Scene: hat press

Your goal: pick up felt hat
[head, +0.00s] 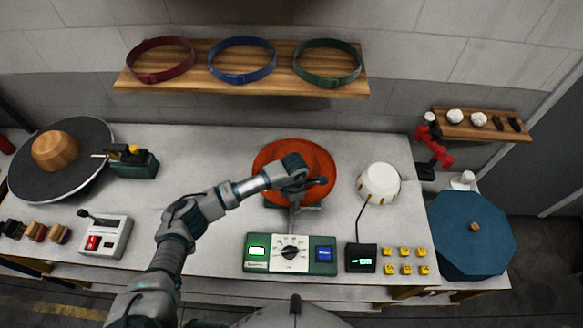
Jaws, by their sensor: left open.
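A round orange-red piece with a wide brim (265,160), which looks like the felt hat, lies at the middle of the bench. My left arm reaches in from the lower left. My left gripper (320,184) is open and sits over the front right part of the hat, hiding its middle. I cannot tell whether the fingers touch the hat. My right gripper is not in view.
A green control box with a dial (291,254) stands in front of the hat. A white dome (379,184) is to its right, with yellow pieces (405,252) nearer. A dark disc with a wooden block (55,151) is at left. A shelf with hat bands (240,86) hangs behind.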

